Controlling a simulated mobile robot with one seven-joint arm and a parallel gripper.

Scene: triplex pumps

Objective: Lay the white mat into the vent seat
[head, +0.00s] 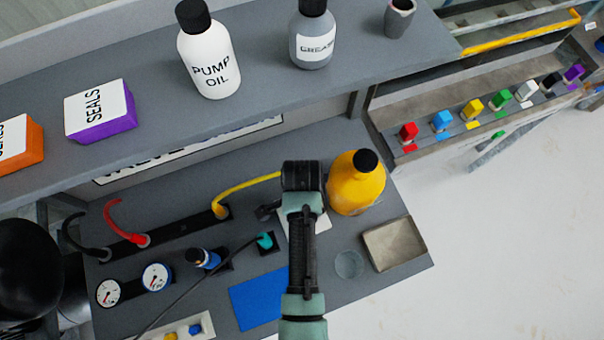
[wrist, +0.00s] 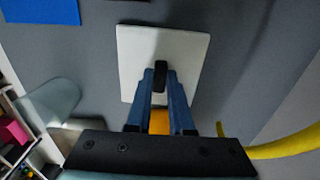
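The white mat (wrist: 190,48) is a flat pale square under my fingertips in the wrist view. In the head view the mat (head: 318,222) is mostly hidden behind my arm. My gripper (wrist: 161,80) points down at it, with its blue fingers close on both sides of a small dark upright piece on the mat. In the head view my fingers are hidden. Whether the mat is lifted or resting on the bench is hard to tell. A shallow grey-tan tray (head: 397,245) is at the bench's right corner; I cannot tell which part is the vent seat.
A yellow bottle (head: 355,188) stands close to the right of my gripper. A blue rectangle (head: 255,298), a round pale disc (head: 348,265) and a teal connector (head: 265,240) lie nearby. A yellow hose (head: 245,185) arcs to the left. A shelf (head: 270,85) with bottles overhangs behind.

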